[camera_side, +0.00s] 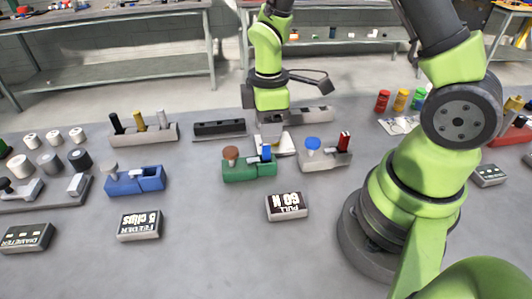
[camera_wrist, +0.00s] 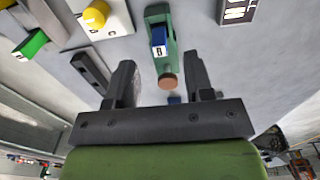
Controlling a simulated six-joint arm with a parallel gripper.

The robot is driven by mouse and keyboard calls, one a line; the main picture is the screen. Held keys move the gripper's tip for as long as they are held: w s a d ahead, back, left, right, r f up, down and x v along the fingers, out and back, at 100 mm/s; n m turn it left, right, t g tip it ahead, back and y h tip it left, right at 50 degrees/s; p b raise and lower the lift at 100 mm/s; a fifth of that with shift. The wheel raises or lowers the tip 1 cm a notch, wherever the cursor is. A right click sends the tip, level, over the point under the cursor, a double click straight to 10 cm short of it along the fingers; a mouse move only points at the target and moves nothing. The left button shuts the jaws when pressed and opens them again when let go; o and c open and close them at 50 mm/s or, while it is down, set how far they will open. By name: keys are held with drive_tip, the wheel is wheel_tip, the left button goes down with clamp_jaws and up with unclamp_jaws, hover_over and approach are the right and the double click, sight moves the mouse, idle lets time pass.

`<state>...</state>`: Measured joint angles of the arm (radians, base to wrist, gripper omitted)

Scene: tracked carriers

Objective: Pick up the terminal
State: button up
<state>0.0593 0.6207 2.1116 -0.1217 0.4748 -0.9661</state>
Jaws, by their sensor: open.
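A small blue block (camera_side: 267,152), which looks like a terminal, stands in the green carrier (camera_side: 248,172) beside a brown round knob (camera_side: 230,153). In the wrist view the blue block (camera_wrist: 158,40) has a white mark on top, and the brown knob (camera_wrist: 168,81) is nearer my gripper. My gripper (camera_wrist: 159,65) is open and empty. Its fingers frame the green carrier (camera_wrist: 160,14) in that view, with no contact visible. A red block (camera_side: 344,141), perhaps another terminal, stands in a grey carrier (camera_side: 325,160) with a blue knob (camera_side: 312,143).
A blue carrier (camera_side: 150,180) is at left, and a black tray (camera_side: 219,129) lies behind the green carrier. A dark label box (camera_side: 287,206) sits in front.

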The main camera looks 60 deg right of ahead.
sight(269, 161)
drive_tip(key=shift+d+f, duration=0.15)
drive_tip(key=shift+f, duration=3.35)
clamp_jaws()
